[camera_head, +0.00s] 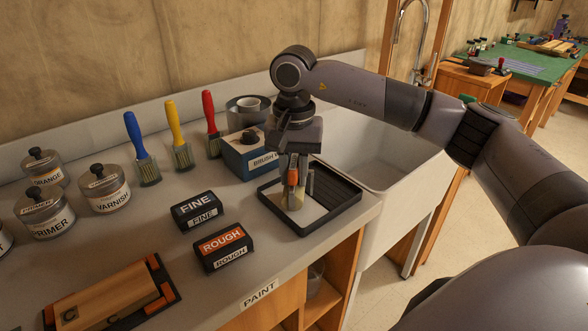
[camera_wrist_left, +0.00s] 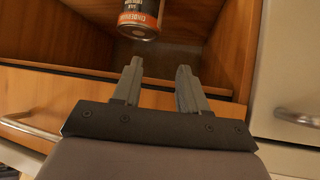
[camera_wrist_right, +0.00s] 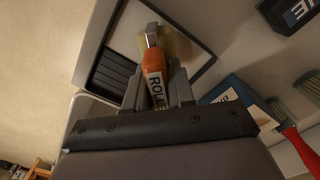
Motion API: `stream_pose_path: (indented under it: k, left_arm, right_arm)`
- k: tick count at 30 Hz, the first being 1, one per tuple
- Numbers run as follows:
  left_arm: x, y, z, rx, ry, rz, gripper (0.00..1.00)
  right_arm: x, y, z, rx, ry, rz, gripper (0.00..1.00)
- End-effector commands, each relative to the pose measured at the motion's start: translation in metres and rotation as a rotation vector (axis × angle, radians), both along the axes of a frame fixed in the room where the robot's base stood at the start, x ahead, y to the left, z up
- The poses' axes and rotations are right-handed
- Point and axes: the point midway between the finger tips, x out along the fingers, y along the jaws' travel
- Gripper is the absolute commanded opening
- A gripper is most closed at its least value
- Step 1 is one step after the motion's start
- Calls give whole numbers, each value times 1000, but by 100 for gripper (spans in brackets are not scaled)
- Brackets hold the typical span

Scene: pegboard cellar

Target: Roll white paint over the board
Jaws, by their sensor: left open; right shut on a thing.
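The paint roller has an orange handle (camera_wrist_right: 153,82) with lettering starting "ROLL" and a pale sleeve (camera_wrist_right: 180,45). My right gripper (camera_head: 293,180) is shut on the handle and holds the roller pointing down over the black-rimmed tray (camera_head: 334,212). The sleeve is at the tray's pale part, beside its dark ribbed part; I cannot tell whether it touches. The wooden board (camera_head: 110,297), marked with a "C", lies in a black and orange holder at the lower left. My left gripper (camera_wrist_left: 158,75) is open and empty in front of a wooden cabinet; it is out of the head view.
ROUGH (camera_head: 223,243) and FINE (camera_head: 197,208) blocks lie between tray and board. A blue box (camera_head: 240,158) stands behind the tray, with several brushes (camera_head: 178,135) and jars (camera_head: 104,188) to its left. A sink (camera_head: 375,150) is at right. A tin (camera_wrist_left: 141,18) sits in the cabinet.

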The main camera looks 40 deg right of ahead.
Motion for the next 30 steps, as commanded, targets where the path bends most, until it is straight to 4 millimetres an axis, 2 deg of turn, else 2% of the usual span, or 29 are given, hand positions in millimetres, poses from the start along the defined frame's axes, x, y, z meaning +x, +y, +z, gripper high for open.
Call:
stream_pose_path:
  k: [30]
  left_arm:
    - [0,0,-5,0,-1,0,43]
  right_arm:
    - [0,0,-7,1,-1,0,0]
